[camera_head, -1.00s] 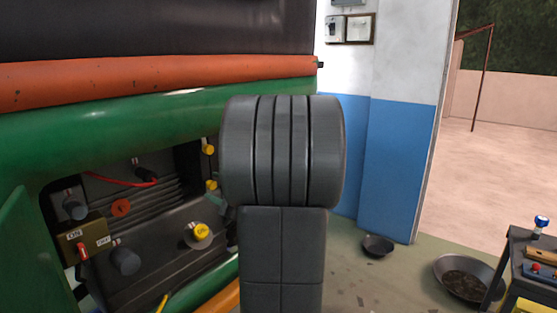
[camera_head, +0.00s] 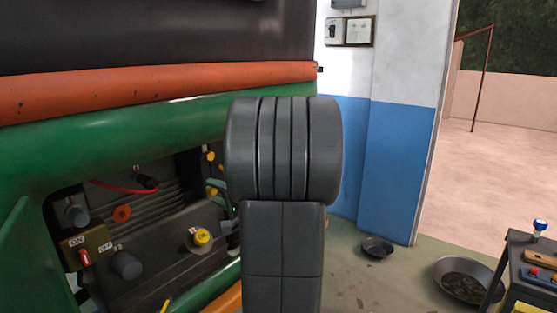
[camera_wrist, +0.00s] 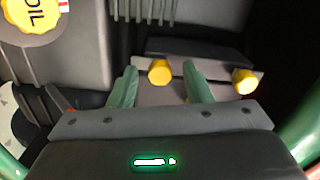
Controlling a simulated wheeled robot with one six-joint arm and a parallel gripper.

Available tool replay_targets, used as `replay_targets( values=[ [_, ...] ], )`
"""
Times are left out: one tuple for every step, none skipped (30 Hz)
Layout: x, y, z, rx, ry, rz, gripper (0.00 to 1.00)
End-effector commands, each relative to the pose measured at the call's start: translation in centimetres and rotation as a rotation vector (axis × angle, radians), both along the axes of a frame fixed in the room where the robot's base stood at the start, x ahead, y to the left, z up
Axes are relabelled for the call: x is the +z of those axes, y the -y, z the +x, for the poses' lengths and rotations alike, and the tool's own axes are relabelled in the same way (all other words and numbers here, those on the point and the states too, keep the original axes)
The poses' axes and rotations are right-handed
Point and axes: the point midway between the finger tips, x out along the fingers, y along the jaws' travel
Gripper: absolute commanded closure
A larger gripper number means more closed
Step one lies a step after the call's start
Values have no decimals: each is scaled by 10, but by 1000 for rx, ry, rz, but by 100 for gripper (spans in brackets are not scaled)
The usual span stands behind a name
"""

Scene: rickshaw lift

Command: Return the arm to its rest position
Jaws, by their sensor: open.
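My arm stands grey in the middle of the head view and hides most of my gripper. Part of the gripper shows just left of the arm, beside the open engine bay. In the wrist view the two green fingers of my gripper (camera_wrist: 159,68) are apart, with nothing held between them. A yellow knob (camera_wrist: 160,71) appears between the fingertips, and a second yellow knob (camera_wrist: 245,81) is to the right. I cannot tell how far the fingers are from them. The yellow oil cap (camera_wrist: 32,14) is at the upper left; it also shows in the head view (camera_head: 200,236).
The green vehicle body (camera_head: 110,130) with its orange rail (camera_head: 160,88) fills the left. An ON/OFF switch box (camera_head: 86,246) sits in the bay. Pans (camera_head: 377,247) lie on the floor, and a dark tool table (camera_head: 520,265) stands at right. Floor between is open.

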Motion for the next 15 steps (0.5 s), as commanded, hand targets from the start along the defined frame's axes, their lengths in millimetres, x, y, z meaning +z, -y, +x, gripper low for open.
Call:
replay_targets(
  values=[
    [2, 0, 0, 0, 21, -17, 55],
    [2, 0, 0, 0, 36, -29, 55],
    [2, 0, 0, 0, 55, -44, 55],
    [2, 0, 0, 0, 70, -57, 55],
    [2, 0, 0, 0, 85, -69, 55],
    [2, 0, 0, 0, 106, -84, 55],
    [2, 0, 0, 0, 119, -94, 55],
    [2, 0, 0, 0, 132, -104, 55],
    [2, 0, 0, 0, 148, -117, 55],
    [2, 0, 0, 0, 161, -126, 55],
    [2, 0, 0, 0, 170, -133, 55],
    [2, 0, 0, 0, 183, -143, 55],
    [2, 0, 0, 0, 192, -150, 55],
    [1, 0, 0, 0, 199, -155, 55],
    [1, 0, 0, 0, 206, -161, 55]
  ],
)
